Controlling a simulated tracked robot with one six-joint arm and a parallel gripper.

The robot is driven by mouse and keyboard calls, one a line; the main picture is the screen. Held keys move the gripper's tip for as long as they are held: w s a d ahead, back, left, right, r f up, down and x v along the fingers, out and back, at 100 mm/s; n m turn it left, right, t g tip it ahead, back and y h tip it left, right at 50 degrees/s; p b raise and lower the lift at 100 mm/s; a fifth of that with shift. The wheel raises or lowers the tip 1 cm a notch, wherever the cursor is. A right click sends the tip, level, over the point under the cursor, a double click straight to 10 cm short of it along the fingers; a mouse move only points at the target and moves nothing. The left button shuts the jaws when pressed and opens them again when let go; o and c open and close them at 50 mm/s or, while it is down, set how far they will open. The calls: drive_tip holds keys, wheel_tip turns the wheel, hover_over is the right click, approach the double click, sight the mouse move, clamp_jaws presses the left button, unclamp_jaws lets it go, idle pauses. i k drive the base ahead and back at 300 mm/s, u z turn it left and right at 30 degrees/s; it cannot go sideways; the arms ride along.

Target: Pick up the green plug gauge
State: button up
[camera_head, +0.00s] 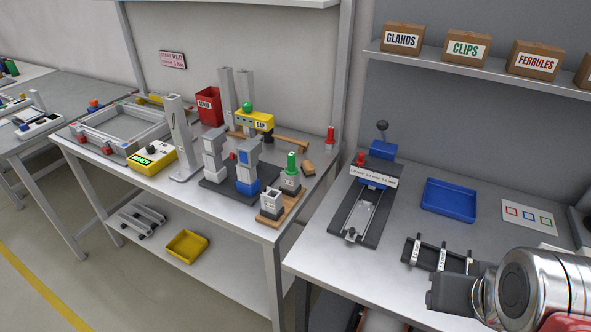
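A green upright cylinder (292,164), which looks like the green plug gauge, stands in a grey block (290,182) near the right end of the left workbench. My gripper (450,295) is at the lower right, above the front of the right workbench. It is well to the right of the green gauge and apart from it.
The right bench holds a slide fixture (353,220), blue tray (449,201) and black rack (424,252).

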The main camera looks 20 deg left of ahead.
sight(291, 169)
drive_tip(key=k, duration=1.3)
drive_tip(key=u, duration=1.3)
drive_tip(key=i, duration=1.7)
